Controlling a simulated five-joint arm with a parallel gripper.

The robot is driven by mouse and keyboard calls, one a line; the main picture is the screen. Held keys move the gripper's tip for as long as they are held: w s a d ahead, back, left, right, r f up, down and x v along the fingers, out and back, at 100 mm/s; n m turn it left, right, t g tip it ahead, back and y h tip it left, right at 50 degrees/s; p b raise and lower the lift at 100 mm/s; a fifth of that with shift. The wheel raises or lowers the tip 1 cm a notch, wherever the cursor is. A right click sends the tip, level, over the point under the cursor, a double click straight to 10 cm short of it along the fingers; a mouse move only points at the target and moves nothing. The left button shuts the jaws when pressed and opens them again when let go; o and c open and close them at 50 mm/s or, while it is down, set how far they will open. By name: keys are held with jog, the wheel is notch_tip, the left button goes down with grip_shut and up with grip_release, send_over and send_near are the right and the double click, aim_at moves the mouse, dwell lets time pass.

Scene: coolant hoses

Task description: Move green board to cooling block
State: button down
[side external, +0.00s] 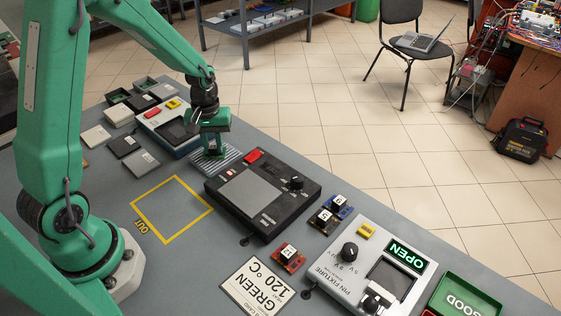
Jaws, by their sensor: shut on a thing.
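My gripper (212,152) points down over the ribbed grey cooling block (230,157), in the side external view. It is shut on a small green piece, which I take to be the green board; it is mostly hidden by the gripper and hard to tell from my green arm. The piece is low over the middle of the block; I cannot tell whether it touches the ribs.
Right of the block is a black hot plate device (250,193). Further right are blue (341,209), brown (321,221) and orange (288,258) boards, the pin fixture (345,270) and the GOOD tray (462,302). A grey device (165,122) stands left. The yellow OUT square (172,208) is empty.

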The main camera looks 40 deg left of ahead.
aim_at(213, 146)
jog(key=shift+f, duration=0.1)
jog(key=c, duration=1.3)
grip_release()
jog(key=shift+o, duration=0.2)
notch_tip(213, 146, up, 12)
jog(key=shift+r, duration=0.2)
